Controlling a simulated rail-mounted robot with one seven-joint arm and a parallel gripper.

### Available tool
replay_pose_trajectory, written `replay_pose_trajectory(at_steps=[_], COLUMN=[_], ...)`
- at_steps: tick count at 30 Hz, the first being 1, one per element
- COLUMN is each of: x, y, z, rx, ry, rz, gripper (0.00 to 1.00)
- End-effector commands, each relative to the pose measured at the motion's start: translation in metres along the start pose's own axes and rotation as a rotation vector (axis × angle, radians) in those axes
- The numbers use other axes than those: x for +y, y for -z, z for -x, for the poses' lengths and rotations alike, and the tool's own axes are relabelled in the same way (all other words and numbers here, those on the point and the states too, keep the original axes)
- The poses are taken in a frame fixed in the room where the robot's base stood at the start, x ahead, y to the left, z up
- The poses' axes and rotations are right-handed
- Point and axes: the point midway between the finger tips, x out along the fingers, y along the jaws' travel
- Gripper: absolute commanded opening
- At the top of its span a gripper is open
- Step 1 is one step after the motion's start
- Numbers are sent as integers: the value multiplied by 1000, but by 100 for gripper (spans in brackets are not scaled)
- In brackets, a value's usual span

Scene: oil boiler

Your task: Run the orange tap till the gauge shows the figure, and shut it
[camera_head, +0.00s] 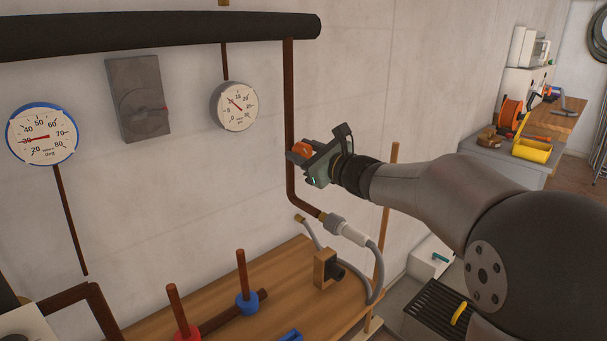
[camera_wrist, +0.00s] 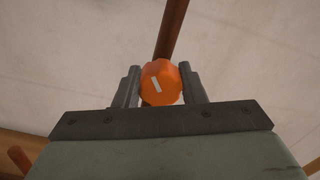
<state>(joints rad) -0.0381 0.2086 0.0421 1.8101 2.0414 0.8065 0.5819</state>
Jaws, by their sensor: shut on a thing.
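The orange tap (camera_head: 301,148) sits on the brown vertical pipe (camera_head: 290,100). My gripper (camera_head: 304,151) reaches it from the right and is shut on it, hiding part of it. In the wrist view the orange knob (camera_wrist: 160,82) is between the two grey fingers, with a slanted white mark on its face. The small grey-rimmed gauge (camera_head: 236,106) hangs on the wall to the left; its red needle points up-left, roughly between 5 and 15. A larger blue-rimmed gauge (camera_head: 42,135) marked in degrees has its needle near 30.
A grey switch box (camera_head: 138,98) is on the wall between the gauges. A thick black pipe (camera_head: 150,35) runs above. Below, a wooden bench (camera_head: 225,297) carries a blue valve (camera_head: 247,302), a red valve (camera_head: 186,333) and a grey hose (camera_head: 381,262). Bare wall surrounds the tap.

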Motion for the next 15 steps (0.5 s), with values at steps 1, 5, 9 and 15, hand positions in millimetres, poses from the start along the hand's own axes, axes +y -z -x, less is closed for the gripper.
replay_pose_trajectory(at_steps=[1,5,9,15], x=[2,2,2,1], y=[8,7,5,3], z=[1,0,0,0], rx=[-1,1,1,3], ry=[1,1,0,0], rz=[36,118,184,237], gripper=[14,14,14,14])
